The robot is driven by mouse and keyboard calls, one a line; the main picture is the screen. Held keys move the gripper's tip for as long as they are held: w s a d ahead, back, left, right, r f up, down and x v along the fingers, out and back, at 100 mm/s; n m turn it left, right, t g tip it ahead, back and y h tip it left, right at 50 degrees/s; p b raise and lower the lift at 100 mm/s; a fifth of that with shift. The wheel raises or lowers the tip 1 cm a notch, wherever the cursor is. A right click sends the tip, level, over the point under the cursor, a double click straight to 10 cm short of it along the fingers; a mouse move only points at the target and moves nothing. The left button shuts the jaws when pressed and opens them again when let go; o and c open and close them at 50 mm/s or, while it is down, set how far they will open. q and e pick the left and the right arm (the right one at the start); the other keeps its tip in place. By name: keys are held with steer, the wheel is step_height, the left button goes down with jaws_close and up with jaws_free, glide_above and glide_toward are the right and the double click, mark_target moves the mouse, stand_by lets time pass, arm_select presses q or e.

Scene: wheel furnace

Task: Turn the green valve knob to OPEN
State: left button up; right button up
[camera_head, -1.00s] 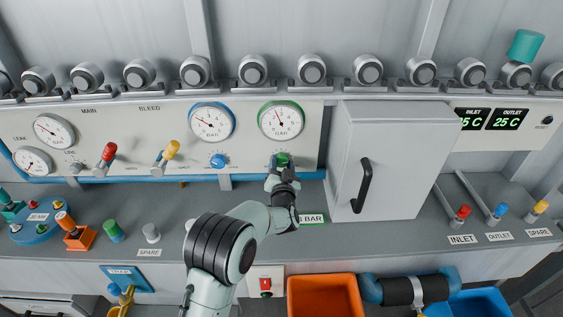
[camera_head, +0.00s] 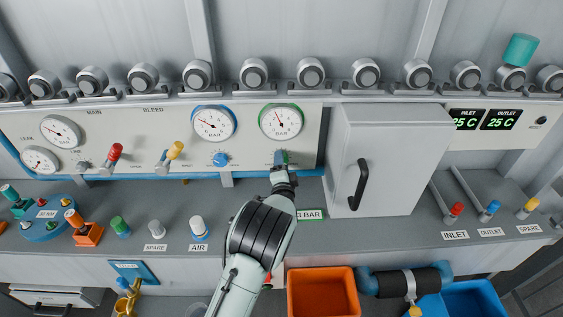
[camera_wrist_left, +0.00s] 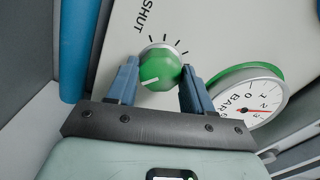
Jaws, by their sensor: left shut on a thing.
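The green valve knob (camera_wrist_left: 160,62) is on the pale panel, below the green-rimmed gauge (camera_head: 281,122) in the head view. My left gripper (camera_wrist_left: 160,74) is shut on it, with one blue-grey finger on each side. In the head view the left gripper (camera_head: 280,164) hides most of the knob. A white line on the knob points to the lower left in the wrist view. Black tick marks fan around its upper side, and the SHUT label (camera_wrist_left: 147,17) is at upper left. I see no OPEN label. My right gripper is not in view.
A blue knob (camera_head: 220,160) sits left of the gripper under a blue-rimmed gauge (camera_head: 213,123). A grey cabinet (camera_head: 405,165) with a black handle stands close on the right. A yellow lever (camera_head: 175,150) and a red lever (camera_head: 115,152) are farther left.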

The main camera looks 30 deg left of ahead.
arm_select(q)
steer(key=shift+m, duration=0.6)
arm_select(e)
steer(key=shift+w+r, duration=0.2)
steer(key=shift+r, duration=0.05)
arm_select(q)
steer(key=o, duration=1)
steer(key=shift+o, duration=0.2)
steer(key=b+v, duration=0.1)
steer(key=v, duration=1.2)
steer(key=shift+s+b, duration=0.25)
steer(key=shift+b, duration=0.15)
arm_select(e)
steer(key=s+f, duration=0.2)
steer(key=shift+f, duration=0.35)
arm_select(q)
steer(key=shift+f, duration=0.1)
